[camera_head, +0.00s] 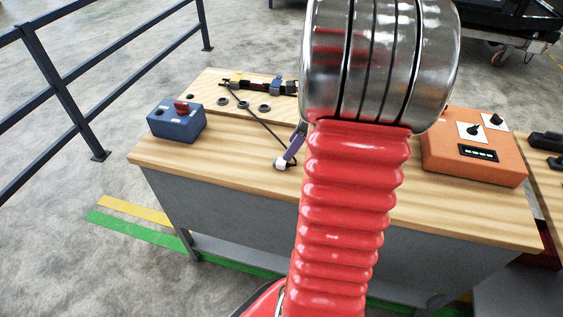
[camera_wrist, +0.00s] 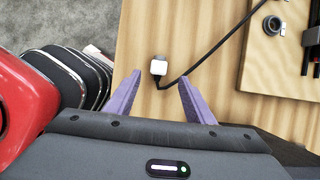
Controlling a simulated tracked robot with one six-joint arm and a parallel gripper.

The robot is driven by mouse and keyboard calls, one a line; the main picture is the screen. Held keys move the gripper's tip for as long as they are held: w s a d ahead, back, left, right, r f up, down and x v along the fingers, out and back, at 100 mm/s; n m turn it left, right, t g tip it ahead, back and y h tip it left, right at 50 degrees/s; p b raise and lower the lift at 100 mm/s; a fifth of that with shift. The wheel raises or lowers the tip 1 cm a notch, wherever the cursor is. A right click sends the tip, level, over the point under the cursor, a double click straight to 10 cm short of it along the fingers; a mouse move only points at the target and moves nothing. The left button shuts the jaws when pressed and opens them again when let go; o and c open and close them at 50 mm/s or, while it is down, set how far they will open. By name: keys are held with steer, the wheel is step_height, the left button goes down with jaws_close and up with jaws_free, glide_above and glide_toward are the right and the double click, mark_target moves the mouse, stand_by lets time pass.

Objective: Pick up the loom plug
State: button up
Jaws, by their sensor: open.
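The loom plug (camera_head: 281,164) is a small white block on a black cable, lying on the wooden bench top near its front edge. In the wrist view the plug (camera_wrist: 158,67) lies just beyond the fingertips, roughly between them in the picture. Its cable runs off to the upper right. My gripper (camera_wrist: 161,77) has two purple fingers spread apart with nothing between them. In the head view a purple finger (camera_head: 295,146) shows beside the plug; my red arm hides the rest of the gripper. I cannot tell the height of the fingers above the bench.
A blue box with a red knob (camera_head: 178,121) stands at the bench's left. A raised board (camera_head: 212,96) with grommets and connectors lies behind the plug. An orange control box (camera_head: 475,147) stands right. A dark railing (camera_head: 66,98) is at the left.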

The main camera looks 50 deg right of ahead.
mark_target(280, 163)
steer(key=shift+x, duration=0.75)
steer(key=shift+x, duration=2.6)
steer(key=shift+a, duration=0.1)
steer(key=shift+c, duration=0.2)
jaws_close()
